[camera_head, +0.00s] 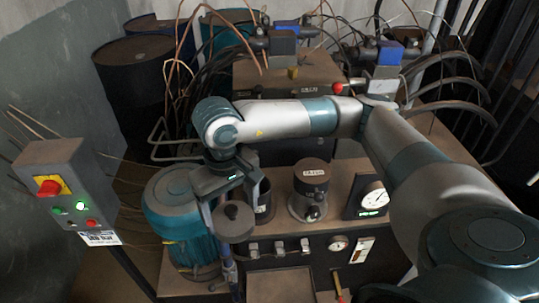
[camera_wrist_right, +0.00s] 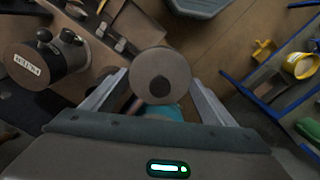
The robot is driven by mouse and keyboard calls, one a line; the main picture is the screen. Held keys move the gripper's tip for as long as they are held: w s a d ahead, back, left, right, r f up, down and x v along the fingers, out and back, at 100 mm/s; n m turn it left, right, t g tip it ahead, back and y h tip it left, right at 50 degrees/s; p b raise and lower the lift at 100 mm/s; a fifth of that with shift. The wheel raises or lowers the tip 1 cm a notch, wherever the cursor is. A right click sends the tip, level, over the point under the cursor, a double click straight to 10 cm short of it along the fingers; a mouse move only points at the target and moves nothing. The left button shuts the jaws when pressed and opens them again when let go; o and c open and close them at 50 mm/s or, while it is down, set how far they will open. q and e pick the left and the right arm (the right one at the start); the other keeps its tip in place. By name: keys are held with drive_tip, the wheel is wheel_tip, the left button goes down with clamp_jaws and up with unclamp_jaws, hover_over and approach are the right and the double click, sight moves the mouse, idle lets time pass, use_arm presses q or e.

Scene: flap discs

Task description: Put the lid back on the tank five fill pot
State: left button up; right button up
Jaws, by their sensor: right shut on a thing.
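My right gripper (camera_head: 236,214) points down above the front of the machine and is shut on a round grey-brown lid (camera_head: 232,222) with a dark central knob. The lid also shows between both fingers in the right wrist view (camera_wrist_right: 160,68). A dark cylindrical pot (camera_head: 264,206) stands just behind and right of the lid, partly hidden by a finger; I cannot tell which tank it belongs to. The lid is apart from it. A grey pot with a dark top and white label (camera_head: 312,188) stands further right; its label is unreadable. My left gripper is not in view.
A teal motor (camera_head: 180,215) is left of the lid. A gauge (camera_head: 374,198) stands right of the labelled pot. In the right wrist view, a blue-edged rack with a yellow cup (camera_wrist_right: 301,66) is at right.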

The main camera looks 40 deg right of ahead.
drive_tip(key=shift+w+a, duration=0.1)
drive_tip(key=shift+w, duration=0.05)
drive_tip(key=shift+w+d+r+m+p, duration=0.1)
drive_tip(key=shift+w+d+m+p, duration=0.2)
drive_tip(key=shift+m, duration=0.3)
use_arm(q)
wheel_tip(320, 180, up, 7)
drive_tip(key=p, duration=0.6)
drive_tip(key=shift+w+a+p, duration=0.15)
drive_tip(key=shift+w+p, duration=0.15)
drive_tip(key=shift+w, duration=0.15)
use_arm(e)
drive_tip(key=w+d+f+m, duration=0.1)
drive_tip(key=w+d+m, duration=0.5)
drive_tip(key=m, duration=0.6)
drive_tip(key=w+d+f+m, duration=0.1)
drive_tip(key=w+d+m, duration=0.5)
drive_tip(key=d+m, duration=0.3)
drive_tip(key=m, duration=0.3)
drive_tip(key=shift+w+d+m, duration=0.15)
drive_tip(key=shift+w+m, duration=0.05)
drive_tip(key=shift+m, duration=0.1)
drive_tip(key=shift+f, duration=0.1)
use_arm(q)
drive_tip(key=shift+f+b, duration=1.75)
drive_tip(key=shift+b, duration=0.05)
use_arm(e)
wheel_tip(320, 180, down, 6)
